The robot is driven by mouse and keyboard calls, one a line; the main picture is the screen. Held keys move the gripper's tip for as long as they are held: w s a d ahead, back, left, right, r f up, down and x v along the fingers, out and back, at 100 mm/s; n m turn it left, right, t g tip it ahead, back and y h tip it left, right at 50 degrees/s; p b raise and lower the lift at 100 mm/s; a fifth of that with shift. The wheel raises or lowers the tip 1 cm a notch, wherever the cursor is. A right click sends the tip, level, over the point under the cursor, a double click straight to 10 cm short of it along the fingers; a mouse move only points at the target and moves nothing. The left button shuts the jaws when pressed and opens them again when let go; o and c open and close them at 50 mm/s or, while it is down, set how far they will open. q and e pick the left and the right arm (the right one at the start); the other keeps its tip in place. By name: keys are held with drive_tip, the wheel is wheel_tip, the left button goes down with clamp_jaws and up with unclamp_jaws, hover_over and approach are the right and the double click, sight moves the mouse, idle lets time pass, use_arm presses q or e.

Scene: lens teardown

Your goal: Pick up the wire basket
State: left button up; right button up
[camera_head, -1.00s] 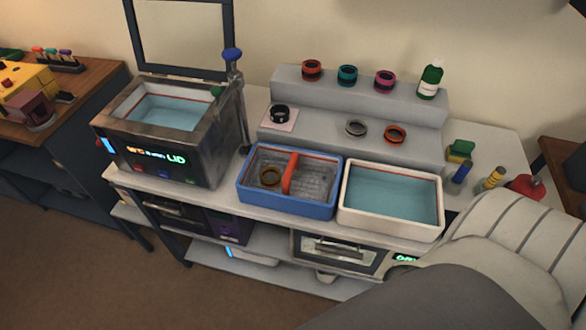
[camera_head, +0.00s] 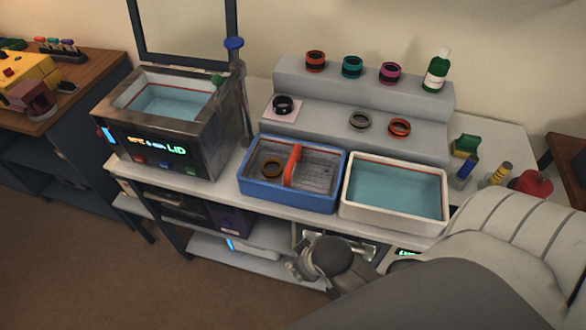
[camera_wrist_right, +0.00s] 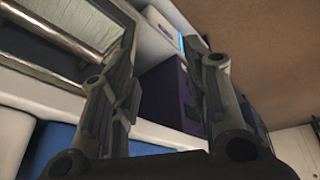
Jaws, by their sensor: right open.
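The wire basket (camera_head: 318,178) sits inside the blue tray (camera_head: 288,198) on the bench. Its red handle (camera_head: 291,166) stands up across the middle. A brown ring (camera_head: 271,167) lies in its left part. My right gripper (camera_head: 304,254) is in front of the bench, below and in front of the blue tray, apart from the basket. In the right wrist view its two fingers (camera_wrist_right: 160,60) are spread with nothing between them. My left gripper is not in view.
A white tray of bluish liquid (camera_head: 445,203) stands right of the blue tray. A metal machine (camera_head: 180,168) with an open lid stands at left. A stepped grey shelf (camera_head: 330,128) behind holds several rings and a green bottle (camera_head: 436,68). Shelves lie under the bench.

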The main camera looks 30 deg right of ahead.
drive_tip(key=w+a+r+n+t+y, duration=0.1)
drive_tip(key=w+r+t, duration=0.6)
drive_tip(key=w+r, duration=0.5)
drive_tip(key=w+a+r+n+t, duration=0.15)
drive_tip(key=w+r+t, duration=0.45)
drive_tip(key=w+r, duration=0.65)
drive_tip(key=s+a+r+n+t+y, duration=0.1)
drive_tip(key=a+r+n+t+y, duration=0.1)
drive_tip(key=a+r+n+y, duration=0.85)
drive_tip(key=s+a+r+n+g+y, duration=0.2)
drive_tip(key=s+a+n+g+y, duration=0.1)
drive_tip(key=a+n+g+y, duration=0.5)
drive_tip(key=n+g+h+p, duration=0.1)
drive_tip(key=n+g+h, duration=0.2)
drive_tip(key=g+h, duration=1.25)
hover_over(293, 156)
wheel_tip(293, 156, down, 20)
drive_tip(key=t+h, duration=0.4)
drive_tip(key=shift+r, duration=0.2)
wheel_tip(293, 156, down, 5)
drive_tip(key=shift+r+p, duration=0.1)
drive_tip(key=shift+p, duration=1.05)
drive_tip(key=shift+f, duration=0.45)
clamp_jaws()
